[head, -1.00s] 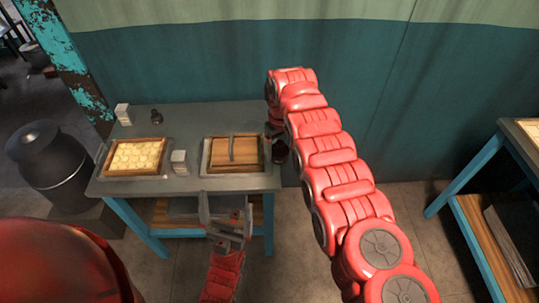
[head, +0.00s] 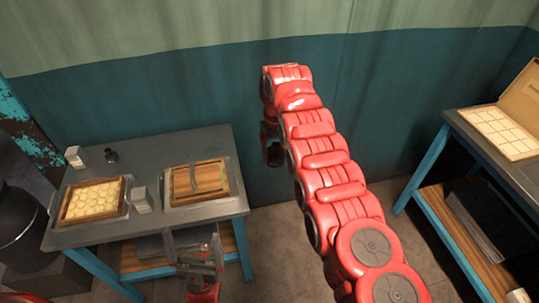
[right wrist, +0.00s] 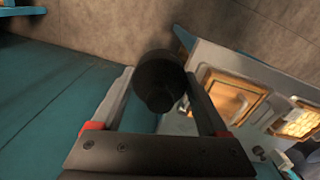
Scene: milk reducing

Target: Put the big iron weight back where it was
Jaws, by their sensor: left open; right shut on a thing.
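The big iron weight (right wrist: 158,80) is black and rounded, and sits between the fingers of my right gripper (right wrist: 160,95), which is shut on it. In the head view the dark weight (head: 275,156) hangs beside the right edge of the left table, clear of the tabletop and largely hidden by my right arm. My left gripper (head: 197,250) is open and empty in front of the table's front edge.
The table holds a tray of round pale pieces (head: 93,199), a wooden tray with a dark strip (head: 197,183) and white blocks (head: 142,200). Another table with an open box (head: 505,130) stands right. Floor between the tables is visible. A black canister (head: 20,230) stands left.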

